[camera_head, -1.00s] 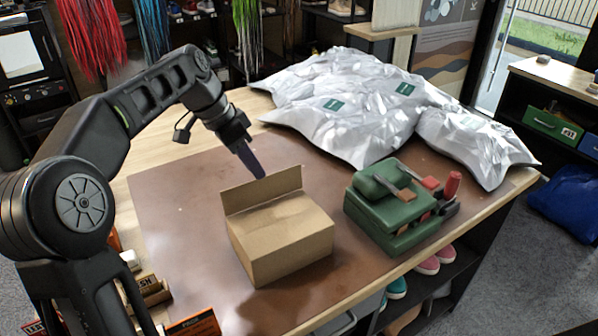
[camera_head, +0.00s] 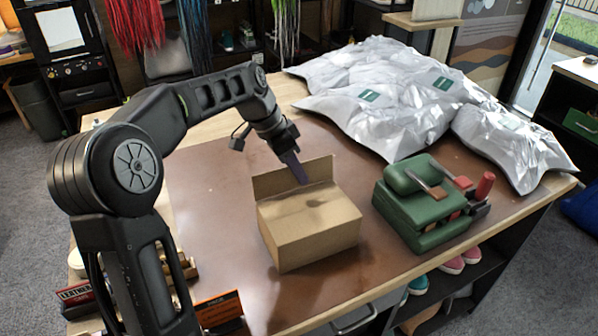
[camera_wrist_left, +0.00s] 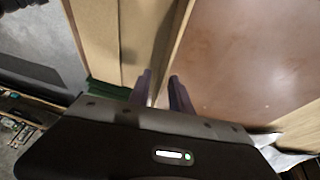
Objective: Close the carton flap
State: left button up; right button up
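The brown carton (camera_head: 315,235) sits on the table, its top mostly covered. One flap (camera_head: 272,183) stands raised along its far edge. My left gripper (camera_head: 302,181) is at the flap's upper edge, with a purple finger showing in front of the flap; the other finger is hidden in the head view. In the left wrist view, the two purple fingers (camera_wrist_left: 161,80) are apart. The flap's thin edge (camera_wrist_left: 178,45) runs between them, with the carton (camera_wrist_left: 98,40) on the left and the tabletop on the right. Contact with the flap cannot be told. My right gripper is out of view.
A green case (camera_head: 420,215) with brushes on it stands right of the carton. Silver bags (camera_head: 385,105) fill the back of the table (camera_head: 210,220). The brown tabletop left of the carton is clear. Small boxes (camera_head: 218,308) are at the front left.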

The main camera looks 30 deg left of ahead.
pick_arm(q)
jog(key=shift+w+d+f, duration=0.15)
jog(key=shift+d+f, duration=0.1)
jog(key=shift+f, duration=0.3)
jog(key=shift+c, duration=0.2)
grip_shut()
dwell(0.9)
